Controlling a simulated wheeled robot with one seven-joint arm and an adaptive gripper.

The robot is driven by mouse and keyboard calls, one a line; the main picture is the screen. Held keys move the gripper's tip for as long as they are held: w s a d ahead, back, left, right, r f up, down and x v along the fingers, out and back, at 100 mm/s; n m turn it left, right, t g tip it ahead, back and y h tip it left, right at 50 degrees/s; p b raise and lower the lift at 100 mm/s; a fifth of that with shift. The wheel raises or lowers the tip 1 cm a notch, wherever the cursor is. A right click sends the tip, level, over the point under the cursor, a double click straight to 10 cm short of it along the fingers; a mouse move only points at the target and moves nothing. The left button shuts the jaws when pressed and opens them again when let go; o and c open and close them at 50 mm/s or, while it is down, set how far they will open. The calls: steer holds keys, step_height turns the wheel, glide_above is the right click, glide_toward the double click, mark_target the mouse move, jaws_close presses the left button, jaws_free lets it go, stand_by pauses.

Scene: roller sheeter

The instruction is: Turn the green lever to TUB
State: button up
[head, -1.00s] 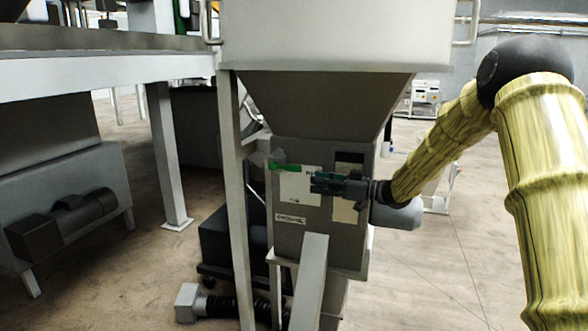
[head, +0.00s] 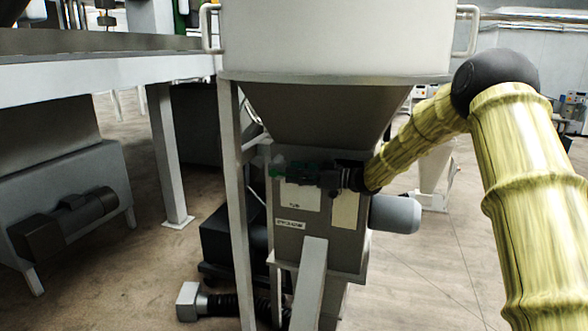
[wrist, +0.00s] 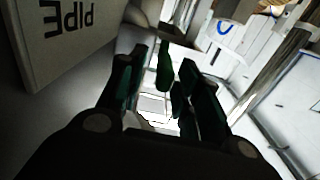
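The green lever (head: 277,170) sits on the front of the grey box below the hopper, partly hidden by my gripper in the head view. In the wrist view the lever (wrist: 164,66) shows as a dark green bar between my fingers, with gaps on both sides. My gripper (head: 296,170) is open at the lever's right; its dark green fingers (wrist: 160,85) stand apart. A white plate (head: 299,195) under the lever reads TUB. A PIPE label (wrist: 68,17) shows upside down in the wrist view. Whether a finger touches the lever, I cannot tell.
The hopper (head: 325,110) overhangs the box just above my gripper. A grey motor cylinder (head: 396,214) sticks out at the box's right. The floor (head: 440,270) at the right is open.

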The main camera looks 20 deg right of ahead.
steer(key=shift+w+a, duration=0.25)
steer(key=shift+a, duration=0.15)
jaws_close()
steer(key=shift+f, duration=0.1)
